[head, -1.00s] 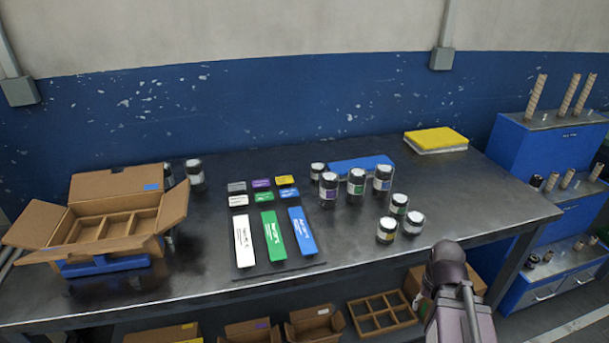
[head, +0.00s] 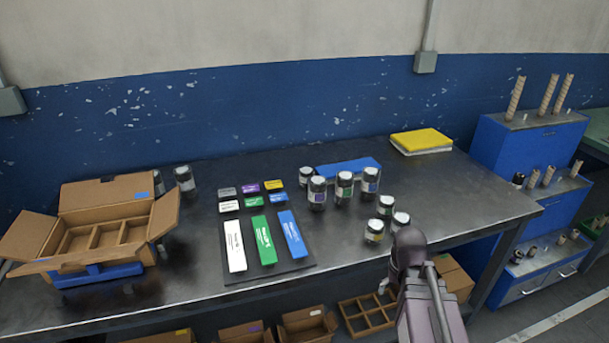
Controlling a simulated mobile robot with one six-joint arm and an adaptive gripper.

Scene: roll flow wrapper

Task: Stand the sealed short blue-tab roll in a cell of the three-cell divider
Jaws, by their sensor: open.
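The three-cell divider (head: 90,238) sits inside an open cardboard box (head: 60,266) at the left of the table; the cells I can see look empty. The box has a blue tab on its back flap. I cannot tell which is the sealed short blue-tab roll. My arm rises at the lower right; my gripper cannot be made out.
A dark board with coloured labels (head: 263,239) lies mid-table. A blue pad (head: 348,170) lies behind the rolls, and a yellow-topped stack (head: 421,140) at the back right. Blue drawers (head: 515,160) stand right. An empty divider (head: 368,313) and boxes are below.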

